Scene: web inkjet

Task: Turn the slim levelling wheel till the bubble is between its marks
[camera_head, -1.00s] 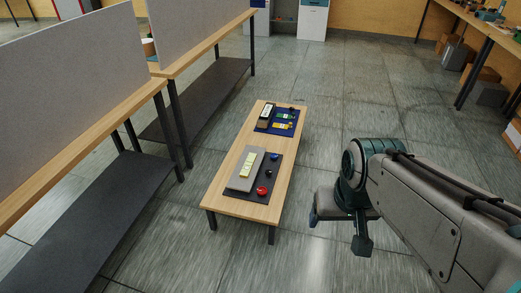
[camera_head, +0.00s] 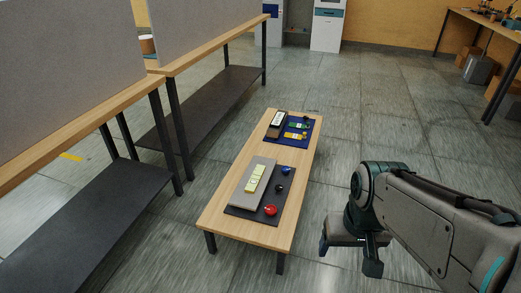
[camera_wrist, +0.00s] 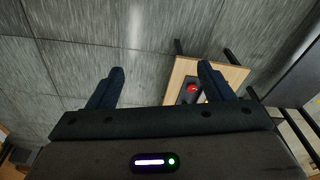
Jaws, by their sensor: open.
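A low wooden bench (camera_head: 216,215) holds two units. The near unit is a dark plate with a grey block (camera_head: 244,187) bearing a pale yellow-green strip (camera_head: 256,178), beside a red knob (camera_head: 270,210), a black knob (camera_head: 279,188) and a blue knob (camera_head: 286,170). The far unit is a blue mat (camera_head: 313,126) with a black-and-white block (camera_head: 277,121) and green and yellow pieces. The slim wheel, bubble and marks are too small to tell. My gripper (camera_wrist: 160,68) is open and empty, over floor right of the bench; the wrist view shows the red knob (camera_wrist: 193,88) near one finger.
A long table with grey partitions (camera_head: 70,75) and a dark lower shelf (camera_head: 85,220) stands left of the bench. Another table (camera_head: 490,28) with boxes below is at the far right. White cabinets (camera_head: 327,25) stand at the back.

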